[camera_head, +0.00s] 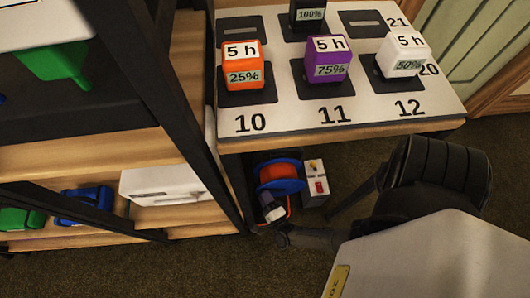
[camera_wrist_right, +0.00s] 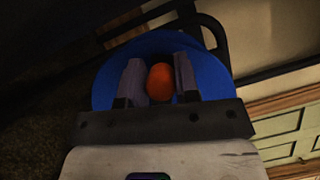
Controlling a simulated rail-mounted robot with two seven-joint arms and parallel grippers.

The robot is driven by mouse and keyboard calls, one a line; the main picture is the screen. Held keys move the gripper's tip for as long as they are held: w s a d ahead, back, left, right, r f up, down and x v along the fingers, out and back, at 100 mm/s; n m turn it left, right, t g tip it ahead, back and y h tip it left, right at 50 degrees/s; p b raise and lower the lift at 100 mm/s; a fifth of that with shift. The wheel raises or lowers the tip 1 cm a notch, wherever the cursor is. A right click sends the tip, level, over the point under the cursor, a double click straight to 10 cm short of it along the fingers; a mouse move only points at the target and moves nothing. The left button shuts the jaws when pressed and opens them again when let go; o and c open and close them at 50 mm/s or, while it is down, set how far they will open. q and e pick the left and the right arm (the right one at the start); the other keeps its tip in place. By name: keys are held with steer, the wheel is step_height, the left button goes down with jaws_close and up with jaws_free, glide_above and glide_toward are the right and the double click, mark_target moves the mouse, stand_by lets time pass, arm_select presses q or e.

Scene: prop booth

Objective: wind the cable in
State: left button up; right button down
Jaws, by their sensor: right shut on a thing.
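A cable reel with blue flanges (camera_head: 289,186) and an orange wound middle (camera_head: 278,172) stands on the floor under the table in the head view. A thin orange strand (camera_head: 288,207) shows low beside it. My right gripper (camera_head: 267,203) is at the front of the reel. In the right wrist view, the blue disc (camera_wrist_right: 108,80) fills the middle, and my right gripper (camera_wrist_right: 160,75) has its two grey fingers on either side of an orange knob (camera_wrist_right: 160,84), shut on it. The free cable end cannot be made out. My left gripper is not in view.
A grey box with a red switch (camera_head: 314,184) stands right beside the reel. The table above (camera_head: 340,128) holds orange, purple and white labelled blocks. A shelf unit (camera_head: 90,155) with its dark post stands close at left. Carpet (camera_head: 225,270) is open in front.

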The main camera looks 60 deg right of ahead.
steer(key=shift+r, duration=0.15)
stand_by(0.3)
steer(key=c, duration=0.9)
jaws_free()
steer(key=shift+s+a, duration=0.15)
steer(key=shift+s, duration=0.1)
steer(key=p+v, duration=0.1)
steer(key=v, duration=1.2)
steer(key=shift+s+a+f+p, duration=0.1)
steer(key=shift+f+p, duration=0.1)
steer(key=shift+p, duration=0.1)
